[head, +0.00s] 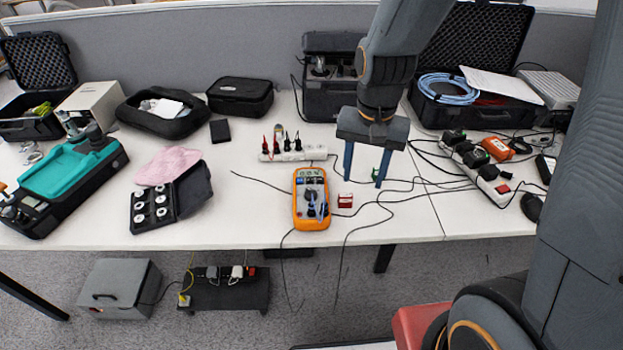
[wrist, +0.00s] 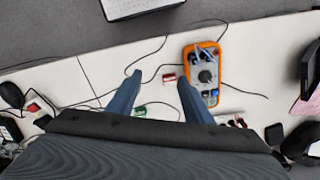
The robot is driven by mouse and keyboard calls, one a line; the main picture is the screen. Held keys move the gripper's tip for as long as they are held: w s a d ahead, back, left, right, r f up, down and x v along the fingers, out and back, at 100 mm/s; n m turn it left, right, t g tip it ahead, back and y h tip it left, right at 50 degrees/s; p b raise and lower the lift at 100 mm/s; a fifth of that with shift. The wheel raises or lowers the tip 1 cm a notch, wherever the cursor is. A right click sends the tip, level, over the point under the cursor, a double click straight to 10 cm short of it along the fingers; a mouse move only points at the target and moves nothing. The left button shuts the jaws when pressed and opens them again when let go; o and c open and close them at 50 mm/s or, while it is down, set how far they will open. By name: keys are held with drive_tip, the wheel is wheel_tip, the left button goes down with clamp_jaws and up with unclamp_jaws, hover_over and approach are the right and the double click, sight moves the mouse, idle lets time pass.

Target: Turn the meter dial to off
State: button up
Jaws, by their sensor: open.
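The orange multimeter (head: 312,199) lies flat on the white table near its front edge, with cables lying across it. It also shows in the wrist view (wrist: 204,76), where its round dark dial (wrist: 206,76) is in sight. The dial's setting is too small to read. My gripper (head: 364,181) is open and empty above the table, to the right of the meter and apart from it. In the wrist view my two blue fingers (wrist: 158,88) are spread, with the meter just right of them.
A small red-and-white box (head: 345,200) lies right of the meter. A small green item (wrist: 139,111) lies below my fingers. A white power strip (head: 300,155) with plugs lies behind, another (head: 483,172) to the right. Thin black cables cross the table. An open black case (head: 170,197) stands left.

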sight(311, 190)
drive_tip(key=w+a+f+m, duration=0.1)
drive_tip(key=w+a+m, duration=0.1)
drive_tip(key=a, duration=0.1)
drive_tip(key=w+a+f+m+p, duration=0.1)
drive_tip(key=w+a+m, duration=0.1)
drive_tip(key=w+a, duration=0.1)
drive_tip(key=w+a+f+m, duration=0.1)
drive_tip(key=w+a, duration=0.1)
drive_tip(key=a, duration=0.2)
drive_tip(key=shift+w+a+f+m+p, duration=0.2)
drive_tip(key=shift+a+f+m+p, duration=0.1)
drive_tip(key=shift+f+m+p, duration=0.1)
drive_tip(key=shift+w+a+f, duration=0.1)
drive_tip(key=shift+a+f, duration=0.1)
drive_tip(key=shift+f, duration=0.4)
drive_tip(key=shift+f+p, duration=0.85)
drive_tip(key=shift+f, duration=2.55)
drive_tip(key=shift+c, duration=0.3)
drive_tip(key=c, duration=1)
